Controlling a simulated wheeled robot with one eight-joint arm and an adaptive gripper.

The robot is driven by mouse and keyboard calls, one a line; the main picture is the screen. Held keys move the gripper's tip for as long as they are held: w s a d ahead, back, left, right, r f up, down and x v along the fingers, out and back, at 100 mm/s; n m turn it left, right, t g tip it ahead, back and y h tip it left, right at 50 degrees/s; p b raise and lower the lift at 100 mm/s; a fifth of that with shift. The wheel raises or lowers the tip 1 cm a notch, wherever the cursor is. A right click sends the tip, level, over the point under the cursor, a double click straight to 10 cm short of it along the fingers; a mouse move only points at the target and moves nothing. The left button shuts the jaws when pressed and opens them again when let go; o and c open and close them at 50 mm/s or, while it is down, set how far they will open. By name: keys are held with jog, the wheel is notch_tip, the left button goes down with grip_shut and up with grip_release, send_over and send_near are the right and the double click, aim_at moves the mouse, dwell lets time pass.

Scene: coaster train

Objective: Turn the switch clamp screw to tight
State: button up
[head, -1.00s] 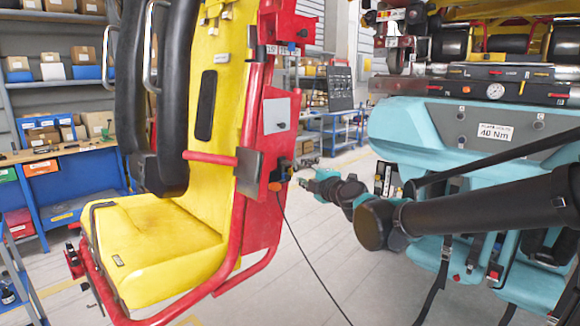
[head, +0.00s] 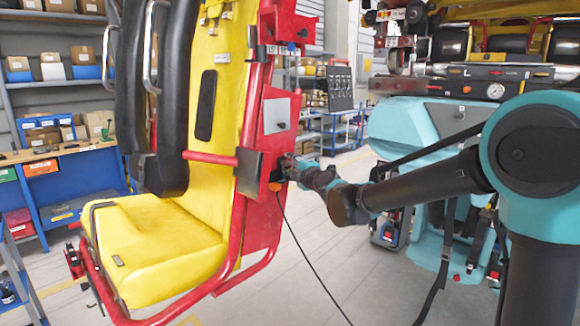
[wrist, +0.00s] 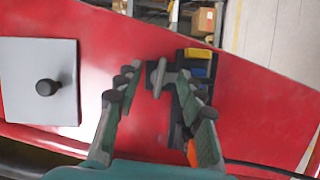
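The clamp screw (wrist: 157,80) shows in the wrist view as a small grey flat-headed piece, upright in the picture. Beside it, on the red seat panel, is the dark switch (wrist: 198,70) with a yellow and a blue part and an orange piece lower down. My gripper (wrist: 155,73) is open, one finger on each side of the screw, with a gap visible to both fingers. In the head view my gripper (head: 296,167) is at the red panel's edge and mostly hides the switch; an orange bit (head: 275,187) still shows. The screw's tightness cannot be read.
A grey plate with a black knob (wrist: 46,87) is on the panel left of my gripper. A black cable (head: 310,255) hangs from the switch to the floor. The yellow seat (head: 155,245) with red frame is at left; a teal seat (head: 395,120) stands behind my arm.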

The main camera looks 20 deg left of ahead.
jog(key=shift+c, duration=0.6)
grip_shut()
